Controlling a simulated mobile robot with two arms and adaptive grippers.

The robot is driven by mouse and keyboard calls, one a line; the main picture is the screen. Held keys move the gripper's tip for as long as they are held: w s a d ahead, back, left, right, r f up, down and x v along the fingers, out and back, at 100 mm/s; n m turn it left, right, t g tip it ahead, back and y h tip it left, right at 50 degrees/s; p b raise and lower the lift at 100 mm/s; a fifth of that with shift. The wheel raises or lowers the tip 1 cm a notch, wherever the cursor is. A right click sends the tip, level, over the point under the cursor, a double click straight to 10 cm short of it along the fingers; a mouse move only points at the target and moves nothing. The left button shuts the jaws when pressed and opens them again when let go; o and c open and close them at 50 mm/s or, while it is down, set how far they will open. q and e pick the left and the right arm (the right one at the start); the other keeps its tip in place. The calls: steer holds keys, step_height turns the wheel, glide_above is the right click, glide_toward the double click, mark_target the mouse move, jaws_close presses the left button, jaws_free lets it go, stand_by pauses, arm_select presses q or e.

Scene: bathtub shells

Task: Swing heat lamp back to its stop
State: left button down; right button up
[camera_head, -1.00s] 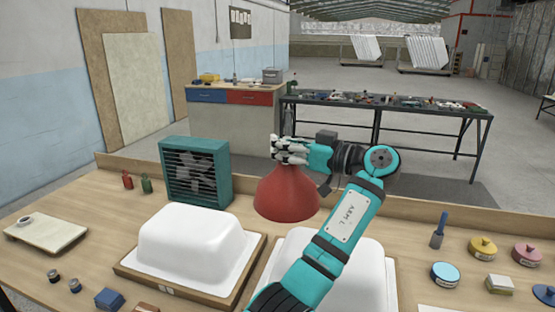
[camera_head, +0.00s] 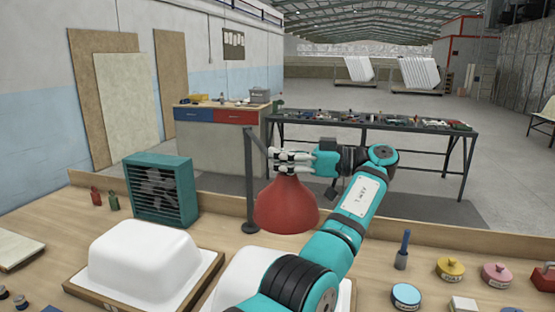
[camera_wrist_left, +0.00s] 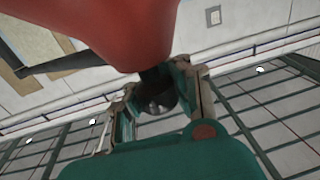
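The heat lamp has a red cone shade (camera_head: 287,207), and a dark upright post (camera_head: 250,185) stands to its left. My left gripper (camera_head: 291,161) is at the top of the shade, its light fingers closed around the neck. In the left wrist view the red shade (camera_wrist_left: 110,30) fills the upper left, with the dark neck between the fingers (camera_wrist_left: 158,92). A dark arm (camera_wrist_left: 62,62) runs from the lamp to the left there. The lamp's stop cannot be made out. My right gripper is not in view.
White bathtub shells sit on wooden bases, one at left (camera_head: 145,262) and one partly behind my arm (camera_head: 250,272). A teal fan heater (camera_head: 160,190) stands left of the post.

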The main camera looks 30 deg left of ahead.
arm_select(q)
steer(key=shift+s+d+f, duration=0.1)
steer(key=shift+d+f, duration=0.1)
steer(key=shift+f, duration=0.15)
steer(key=c, duration=0.9)
jaws_free()
steer(key=shift+s+d+r, duration=0.2)
steer(key=shift+d+r, duration=0.05)
steer(key=shift+r, duration=0.15)
steer(key=shift+c, duration=0.2)
steer(key=shift+a, duration=0.1)
steer(key=shift+w+r, duration=0.1)
steer(key=shift+r, duration=0.4)
step_height(320, 180, up, 9)
steer(key=shift+c, duration=0.3)
